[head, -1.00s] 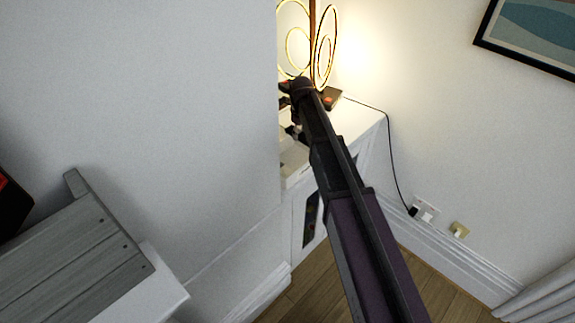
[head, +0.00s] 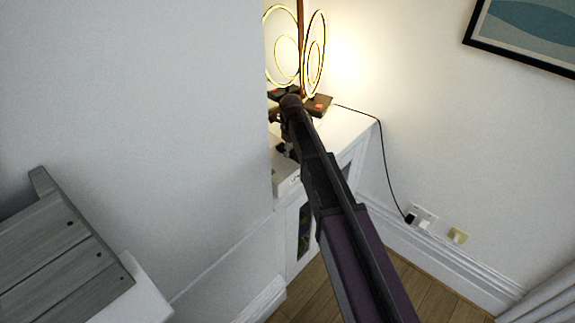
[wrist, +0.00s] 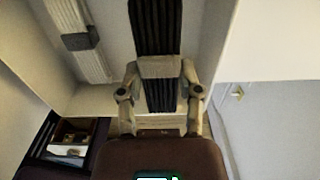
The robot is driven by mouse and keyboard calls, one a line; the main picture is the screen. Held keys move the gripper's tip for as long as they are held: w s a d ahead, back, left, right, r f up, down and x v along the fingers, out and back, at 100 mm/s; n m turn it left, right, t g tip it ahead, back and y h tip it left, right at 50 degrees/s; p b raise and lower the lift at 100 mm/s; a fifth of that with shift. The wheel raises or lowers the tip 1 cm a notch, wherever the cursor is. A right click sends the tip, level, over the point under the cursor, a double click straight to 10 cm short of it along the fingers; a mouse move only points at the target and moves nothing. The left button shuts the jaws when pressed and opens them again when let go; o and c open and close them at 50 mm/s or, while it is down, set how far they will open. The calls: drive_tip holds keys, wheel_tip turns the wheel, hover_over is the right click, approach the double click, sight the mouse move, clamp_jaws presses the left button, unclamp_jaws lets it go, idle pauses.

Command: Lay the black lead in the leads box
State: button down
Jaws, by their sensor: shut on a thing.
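My gripper (wrist: 160,68) is shut on the black lead (wrist: 156,22), a ribbed black bundle with a pale band around its middle. In the wrist view the lead is over the inside of the pale leads box (wrist: 97,103), between its walls. I cannot tell whether it touches the floor of the box. A white lead (wrist: 66,14) with a grey band lies in the box to the left. In the head view my gripper (head: 284,150) is small and partly hidden by my arm, at the white box (head: 286,184) on the cabinet. The black lead is not clear there.
A ring lamp (head: 316,60) glows at the back of the white cabinet (head: 350,127), with its cord running to a wall socket. A white wall (head: 150,120) blocks the left side. A dark tray with small items (wrist: 75,135) shows at lower left in the wrist view.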

sight(291, 166)
drive_tip(key=shift+f, duration=0.4)
drive_tip(key=shift+f+b, duration=1.9)
drive_tip(key=shift+b, duration=0.15)
drive_tip(key=shift+f+b, duration=0.4)
drive_tip(key=shift+c, duration=1.4)
unclamp_jaws()
drive_tip(key=shift+r, duration=0.1)
drive_tip(key=shift+r, duration=0.15)
wheel_tip(291, 166, up, 12)
drive_tip(key=p, duration=1.2)
drive_tip(key=shift+r+p, duration=0.2)
drive_tip(key=shift+p, duration=0.2)
